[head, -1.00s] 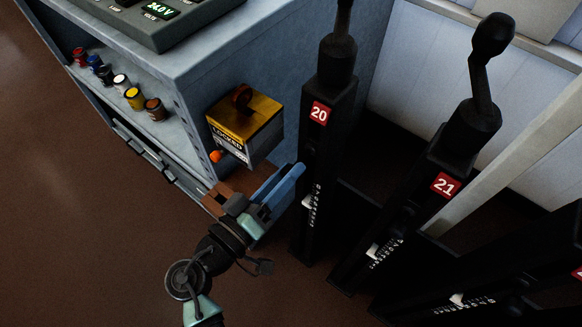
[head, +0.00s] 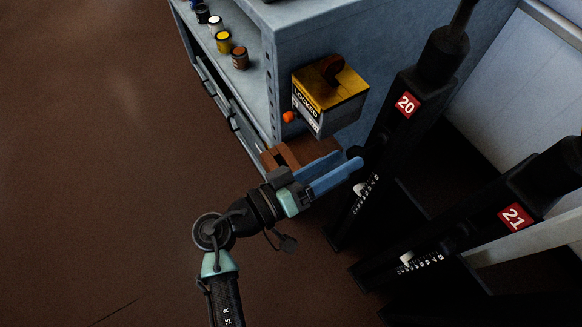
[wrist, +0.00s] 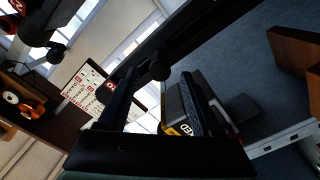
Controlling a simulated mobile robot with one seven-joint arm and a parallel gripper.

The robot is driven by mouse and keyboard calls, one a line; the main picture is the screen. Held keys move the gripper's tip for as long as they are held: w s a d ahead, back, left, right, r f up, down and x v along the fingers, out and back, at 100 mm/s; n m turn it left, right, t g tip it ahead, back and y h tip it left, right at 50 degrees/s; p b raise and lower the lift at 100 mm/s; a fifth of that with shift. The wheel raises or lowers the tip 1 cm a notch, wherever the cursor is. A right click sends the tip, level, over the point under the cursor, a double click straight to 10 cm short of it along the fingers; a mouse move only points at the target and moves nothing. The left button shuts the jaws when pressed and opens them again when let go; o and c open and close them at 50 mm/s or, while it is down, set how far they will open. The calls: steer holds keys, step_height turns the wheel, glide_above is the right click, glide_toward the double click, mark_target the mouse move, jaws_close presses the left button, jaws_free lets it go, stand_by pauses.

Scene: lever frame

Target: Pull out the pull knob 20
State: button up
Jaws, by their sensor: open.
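The black lever stand with the red 20 plate (head: 406,104) stands right of the cabinet in the head view. A small dark round knob (head: 354,152) shows on its near left side, by my fingertips. My gripper (head: 350,159) is open, its two blue fingers pointing at the stand. In the wrist view, the knob (wrist: 160,70) appears as a black ball at the end of the gap between the fingers (wrist: 158,80). The fingers are apart and hold nothing. I cannot tell whether the fingertips reach past the knob. No number shows on the knob itself.
A yellow-topped LOCKED box (head: 328,98) hangs on the grey cabinet (head: 310,35) just above my gripper. A brown wooden piece (head: 302,153) lies close behind the fingers. Lever stand 21 (head: 515,217) is to the right. The brown floor (head: 110,170) at left is clear.

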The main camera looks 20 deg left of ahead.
steer(key=v, duration=1)
steer(key=shift+s, duration=0.15)
